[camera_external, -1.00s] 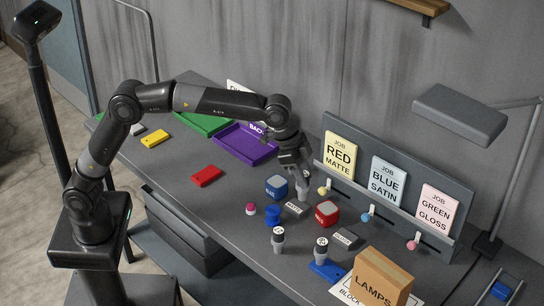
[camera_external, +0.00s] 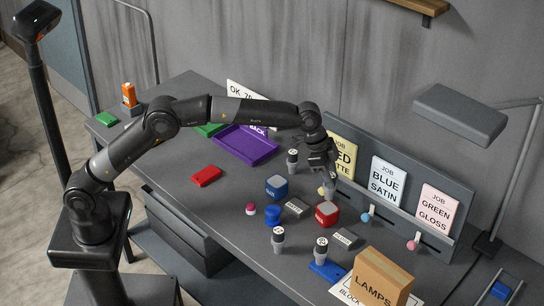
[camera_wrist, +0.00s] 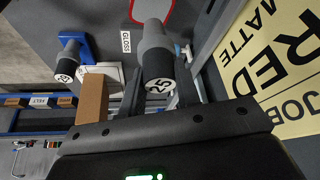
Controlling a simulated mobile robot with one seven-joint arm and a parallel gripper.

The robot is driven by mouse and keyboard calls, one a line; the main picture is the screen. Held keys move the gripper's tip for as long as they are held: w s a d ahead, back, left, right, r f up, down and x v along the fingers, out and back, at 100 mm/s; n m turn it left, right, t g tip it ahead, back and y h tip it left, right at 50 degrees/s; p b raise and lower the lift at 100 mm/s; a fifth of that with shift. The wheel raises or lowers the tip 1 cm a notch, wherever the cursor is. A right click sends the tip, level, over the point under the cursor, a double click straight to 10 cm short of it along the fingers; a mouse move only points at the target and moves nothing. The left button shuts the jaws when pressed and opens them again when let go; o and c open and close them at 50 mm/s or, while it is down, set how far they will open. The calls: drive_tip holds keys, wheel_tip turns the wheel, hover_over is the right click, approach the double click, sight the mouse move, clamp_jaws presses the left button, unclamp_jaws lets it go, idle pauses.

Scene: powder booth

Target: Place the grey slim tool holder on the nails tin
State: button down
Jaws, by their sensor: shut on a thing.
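My gripper (camera_external: 322,168) is shut on a grey tool holder (camera_wrist: 154,48) with a white end marked "25". The holder also shows below the fingers in the external view (camera_external: 330,186), raised near the foot of the job board.
The job board (camera_external: 455,225) with its cards stands close right of my gripper. Small grey labelled blocks (camera_external: 294,208), a blue cup (camera_external: 272,213) and a LAMPS box (camera_external: 375,280) crowd the bench front. A purple tray (camera_external: 245,148) lies left; bench around the red block (camera_external: 206,176) is clear.

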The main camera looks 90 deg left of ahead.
drive_tip(key=shift+f, duration=1.95)
drive_tip(key=shift+f, duration=0.1)
drive_tip(key=c, duration=1.1)
unclamp_jaws()
drive_tip(key=shift+f, duration=0.1)
